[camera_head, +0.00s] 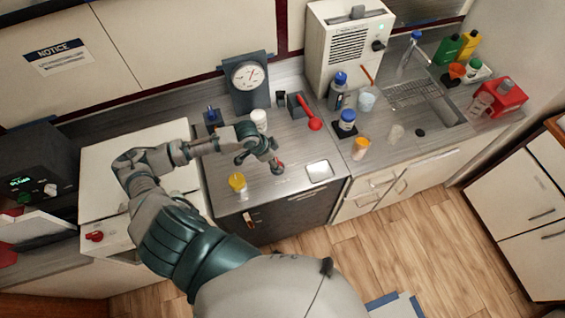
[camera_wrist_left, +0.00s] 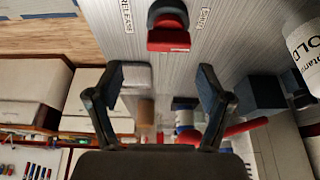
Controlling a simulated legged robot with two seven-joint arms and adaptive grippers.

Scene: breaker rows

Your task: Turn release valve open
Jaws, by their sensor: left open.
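The release valve is a small red and dark knob (camera_wrist_left: 168,30) on the grey counter. In the left wrist view it lies between two labels, one reading "RELEASE"; the other is hard to read. In the head view its red part (camera_head: 278,167) shows beside my left gripper (camera_head: 258,162). My left gripper (camera_wrist_left: 160,80) is open and empty. In the wrist view the knob lies beyond the fingertips, roughly centred between them, with a gap. I cannot tell whether the valve is open. My right gripper is not in view.
A pressure gauge (camera_head: 249,76) stands behind the valve. A yellow-topped bottle (camera_head: 237,183) stands left of the gripper. Bottles and a sink (camera_head: 437,108) are at the right. The counter right of the valve is fairly clear.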

